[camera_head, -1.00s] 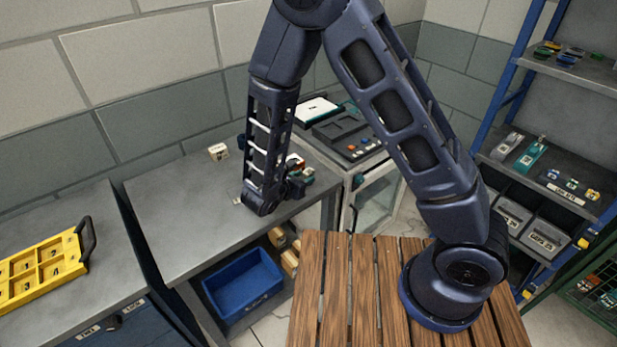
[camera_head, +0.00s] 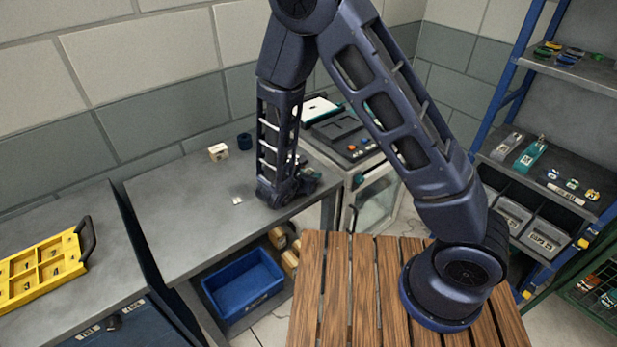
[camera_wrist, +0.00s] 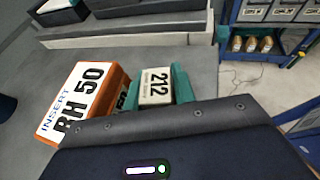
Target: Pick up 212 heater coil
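The 212 heater coil (camera_wrist: 160,88) is a teal piece with a pale plate reading 212. In the wrist view it lies on the grey bench just beyond the dark edge of my gripper (camera_wrist: 170,135), which hides its near side. An orange block with a white label, INSERT RH 50 (camera_wrist: 88,100), stands close to the coil's left. My fingertips are hidden in both views, so I cannot tell whether they are open or touch the coil.
A cream block (camera_head: 218,152), a dark blue cylinder (camera_head: 244,141) and a small pale tag (camera_head: 237,201) are on the bench (camera_head: 180,225). A grey machine with buttons (camera_head: 345,135) stands to the right. The bench's left part is clear. A blue bin (camera_head: 243,283) is below.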

